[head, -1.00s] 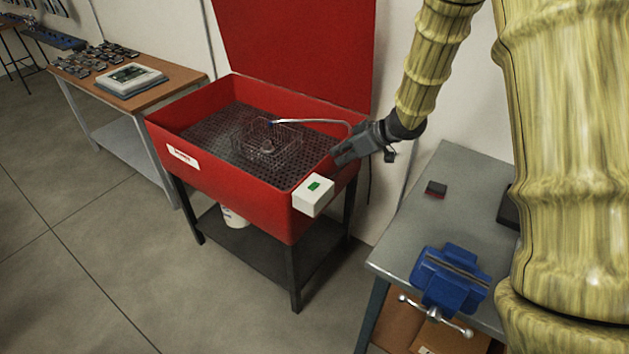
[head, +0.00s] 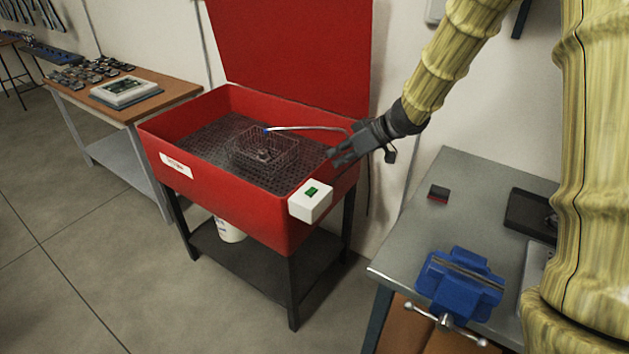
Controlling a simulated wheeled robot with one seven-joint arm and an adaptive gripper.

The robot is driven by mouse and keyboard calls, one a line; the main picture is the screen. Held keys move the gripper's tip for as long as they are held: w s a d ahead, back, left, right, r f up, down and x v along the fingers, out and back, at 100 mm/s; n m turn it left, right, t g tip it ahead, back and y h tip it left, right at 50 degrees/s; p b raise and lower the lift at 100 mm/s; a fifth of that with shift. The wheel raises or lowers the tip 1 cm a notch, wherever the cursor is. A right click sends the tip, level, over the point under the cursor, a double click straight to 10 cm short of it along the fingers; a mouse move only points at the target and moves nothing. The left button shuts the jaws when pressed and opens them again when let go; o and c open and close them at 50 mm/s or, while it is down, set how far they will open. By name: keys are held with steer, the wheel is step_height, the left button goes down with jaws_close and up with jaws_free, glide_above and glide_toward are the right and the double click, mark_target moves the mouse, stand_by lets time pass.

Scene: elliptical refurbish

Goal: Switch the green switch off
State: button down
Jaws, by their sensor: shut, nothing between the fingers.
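The green switch (head: 312,192) sits on top of a white box (head: 310,206) fixed to the front right corner of the red wash tub (head: 222,198). My gripper (head: 334,158) is shut and empty. In the picture it appears above and slightly right of the switch, over the tub's right rim, and apart from the switch. Whether the switch is on or off is too small to tell.
A wire basket (head: 262,150) and a thin bent spout (head: 305,129) are in the tub. The red lid (head: 292,50) stands open behind. A grey bench (head: 415,235) with a blue vise (head: 460,285) is at the right. Grey floor lies clear in front.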

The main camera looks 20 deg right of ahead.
glide_above(312, 192)
steer(key=f, duration=0.7)
steer(key=shift+w+d, duration=0.15)
steer(key=shift+d, duration=0.25)
steer(key=f, duration=0.3)
steer(key=shift+a, duration=0.2)
steer(key=shift+f, duration=0.5)
steer(key=shift+a, duration=0.1)
steer(key=shift+f, duration=0.1)
